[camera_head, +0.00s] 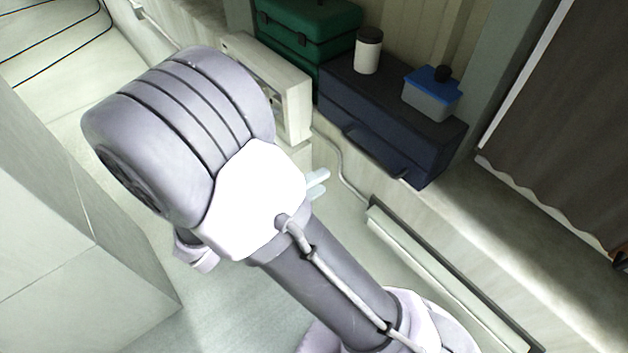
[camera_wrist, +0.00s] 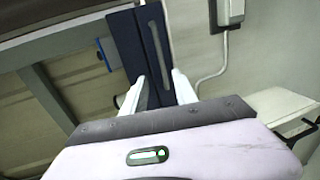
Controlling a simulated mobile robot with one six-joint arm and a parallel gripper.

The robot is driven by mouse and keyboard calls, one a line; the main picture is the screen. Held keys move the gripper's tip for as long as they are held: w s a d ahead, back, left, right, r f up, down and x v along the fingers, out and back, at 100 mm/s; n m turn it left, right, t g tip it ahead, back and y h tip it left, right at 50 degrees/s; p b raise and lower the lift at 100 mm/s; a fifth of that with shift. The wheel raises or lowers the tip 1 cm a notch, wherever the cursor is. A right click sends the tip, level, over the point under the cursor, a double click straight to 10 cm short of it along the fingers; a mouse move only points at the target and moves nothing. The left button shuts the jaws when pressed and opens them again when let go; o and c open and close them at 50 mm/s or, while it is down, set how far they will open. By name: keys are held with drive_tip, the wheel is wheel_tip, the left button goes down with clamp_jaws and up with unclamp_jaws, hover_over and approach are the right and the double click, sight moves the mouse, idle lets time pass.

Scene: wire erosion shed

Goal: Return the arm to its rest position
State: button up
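My arm fills the middle of the head view, and its thick grey links cover most of my gripper. Two pale fingertips of my gripper (camera_head: 318,184) stick out to the right of the white joint cover. In the wrist view my gripper's two light fingers (camera_wrist: 160,88) stand apart with nothing held between them. The dark blue box shows behind the gap, and I see no contact with it.
A dark blue box (camera_head: 362,120) carries a white dark-lidded canister (camera_head: 368,52) and a blue-lidded tub (camera_head: 430,98). A green case (camera_head: 305,28) and a pale open-fronted unit (camera_head: 290,90) stand left of it. A pale block (camera_head: 70,240) is at left. A dark curtain (camera_head: 565,120) hangs right.

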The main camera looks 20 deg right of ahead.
drive_tip(key=s+d+f+m+g+y+b, duration=0.4)
drive_tip(key=s+f+g+b, duration=0.2)
drive_tip(key=s+f+b, duration=0.6)
wheel_tip(320, 180, down, 7)
drive_tip(key=s+a+m+y+b, duration=0.25)
drive_tip(key=y+b, duration=0.55)
drive_tip(key=b, duration=0.5)
drive_tip(key=w+a+f+m+t+y+b, duration=0.1)
drive_tip(key=a+t+y+b, duration=0.3)
drive_tip(key=b, duration=0.4)
drive_tip(key=shift+w+a+m+t+y, duration=0.3)
drive_tip(key=shift+w+a+m+t, duration=0.2)
drive_tip(key=shift+a+t, duration=0.55)
drive_tip(key=shift+d, duration=0.15)
